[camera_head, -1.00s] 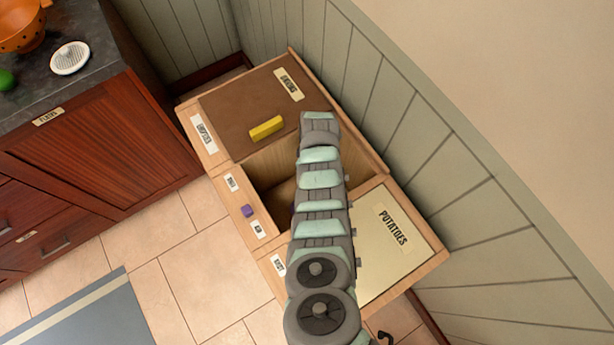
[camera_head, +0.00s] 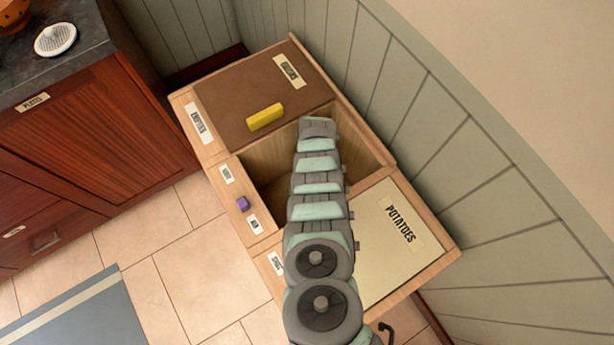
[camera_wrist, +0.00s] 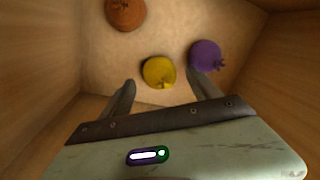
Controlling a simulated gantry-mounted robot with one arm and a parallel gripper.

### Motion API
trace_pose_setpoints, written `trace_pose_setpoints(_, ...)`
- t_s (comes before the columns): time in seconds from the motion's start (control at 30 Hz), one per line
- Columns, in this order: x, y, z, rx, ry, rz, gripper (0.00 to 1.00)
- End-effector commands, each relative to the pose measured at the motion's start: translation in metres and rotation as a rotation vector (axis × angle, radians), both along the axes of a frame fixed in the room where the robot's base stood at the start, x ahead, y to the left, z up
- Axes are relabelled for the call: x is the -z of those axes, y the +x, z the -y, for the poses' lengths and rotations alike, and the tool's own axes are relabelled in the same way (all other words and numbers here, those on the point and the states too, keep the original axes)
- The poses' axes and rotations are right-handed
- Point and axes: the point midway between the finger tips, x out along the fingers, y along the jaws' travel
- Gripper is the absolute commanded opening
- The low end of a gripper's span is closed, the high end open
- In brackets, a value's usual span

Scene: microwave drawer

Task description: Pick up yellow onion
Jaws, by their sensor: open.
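The yellow onion (camera_wrist: 158,72) lies on the floor of a wooden bin in the wrist view. It sits ahead of my gripper (camera_wrist: 162,84), roughly between the two open fingers, with the left finger just left of it. No contact is clear. A purple onion (camera_wrist: 206,55) lies to its right, close to the right fingertip. An orange-brown onion (camera_wrist: 126,14) lies farther off at the upper left. In the head view my arm reaches down into the open compartment (camera_head: 270,165), and my gripper and the onions are hidden there.
The compartment's wooden walls (camera_wrist: 45,60) stand close on both sides. A brown lid (camera_head: 235,100) with a yellow block (camera_head: 265,117) adjoins it, and a potatoes lid (camera_head: 385,235) is on the other side. A purple knob (camera_head: 243,204) sits on the front ledge.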

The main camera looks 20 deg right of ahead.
Motion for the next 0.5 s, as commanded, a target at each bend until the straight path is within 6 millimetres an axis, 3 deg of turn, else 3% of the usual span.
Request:
trace_pose_setpoints(0.03,0.014,0.001,-0.001,0.0,0.001,0.001,0.72)
trace_pose_setpoints(0.17,0.03,-0.001,-0.003,0.0,0.001,0.001,0.72)
trace_pose_setpoints(0.43,0.03,-0.001,-0.004,-0.001,0.0,0.002,0.72)
trace_pose_setpoints(0.5,0.03,-0.001,-0.004,-0.001,0.0,0.002,0.67)
